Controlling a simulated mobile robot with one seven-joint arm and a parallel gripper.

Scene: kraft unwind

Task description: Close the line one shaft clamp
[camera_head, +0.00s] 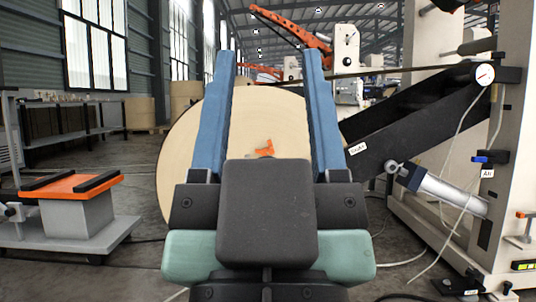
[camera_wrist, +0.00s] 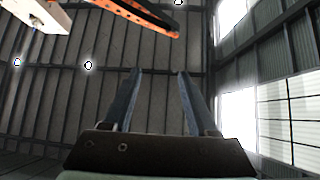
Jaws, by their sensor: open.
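A large tan kraft roll (camera_head: 180,165) faces me in the head view, its middle partly hidden behind my gripper. A small orange piece (camera_head: 264,149) shows near the roll's middle, between my fingers; it looks like a clamp handle, but I cannot tell whether it is open or closed. The shaft itself is hidden. My gripper (camera_head: 269,58) is open and empty, its two blue fingers pointing up in front of the roll. In the wrist view my gripper (camera_wrist: 158,72) is also open, with only roof and wall behind it; neither roll nor clamp shows there.
A black machine arm (camera_head: 410,115) runs from the roll to a pale frame (camera_head: 432,55) on the right. A silver cylinder (camera_head: 450,192) and loose hoses hang below it. An orange-topped cart (camera_head: 75,212) stands left. Floor between cart and roll is mostly clear.

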